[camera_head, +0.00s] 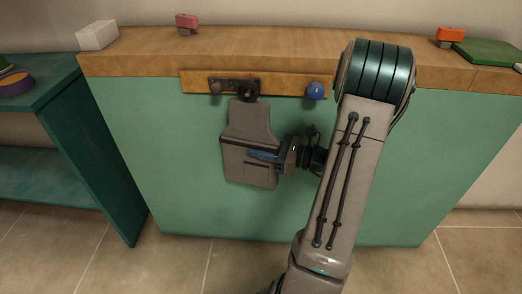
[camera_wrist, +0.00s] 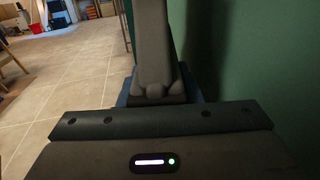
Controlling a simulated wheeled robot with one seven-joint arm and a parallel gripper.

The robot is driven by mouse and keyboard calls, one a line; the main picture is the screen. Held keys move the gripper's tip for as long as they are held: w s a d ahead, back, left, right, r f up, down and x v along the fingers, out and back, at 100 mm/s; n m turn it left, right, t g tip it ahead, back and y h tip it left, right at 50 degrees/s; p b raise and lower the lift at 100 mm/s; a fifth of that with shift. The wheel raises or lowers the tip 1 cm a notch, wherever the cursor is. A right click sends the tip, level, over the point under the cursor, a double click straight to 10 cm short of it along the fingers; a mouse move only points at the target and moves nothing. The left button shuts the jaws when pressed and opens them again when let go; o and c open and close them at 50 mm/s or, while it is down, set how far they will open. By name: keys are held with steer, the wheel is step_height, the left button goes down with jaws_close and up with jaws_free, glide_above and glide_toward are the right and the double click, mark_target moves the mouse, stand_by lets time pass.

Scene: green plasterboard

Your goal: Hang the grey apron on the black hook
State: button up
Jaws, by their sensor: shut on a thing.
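The grey apron (camera_head: 249,122) hangs upright against the green board front, its narrow top at the black hook (camera_head: 250,94). I cannot tell whether its loop is around the hook or only in front of it. My gripper (camera_head: 264,156) reaches in from the right and is shut on the apron's middle. In the wrist view the apron (camera_wrist: 154,45) rises as a grey strip from between the fingers of my gripper (camera_wrist: 160,97). The fingers are mostly hidden there.
A wooden rail (camera_head: 288,83) carries the hook, a dark plate (camera_head: 229,84) and a blue knob (camera_head: 315,91). A wooden top (camera_head: 260,45) above holds a white block (camera_head: 97,35), a pink object (camera_head: 187,22) and an orange object (camera_head: 450,35). A teal shelf (camera_head: 75,120) stands left.

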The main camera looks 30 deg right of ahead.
steer(key=shift+w, duration=0.1)
stand_by(0.6)
steer(key=shift+f+b, duration=0.45)
steer(key=shift+f, duration=0.35)
steer(key=o, duration=1.2)
steer(key=shift+f, duration=0.1)
steer(key=shift+d, duration=0.1)
steer(key=p+v, duration=0.3)
steer(key=v, duration=1)
steer(key=shift+s+d, duration=0.2)
steer(key=shift+s, duration=0.1)
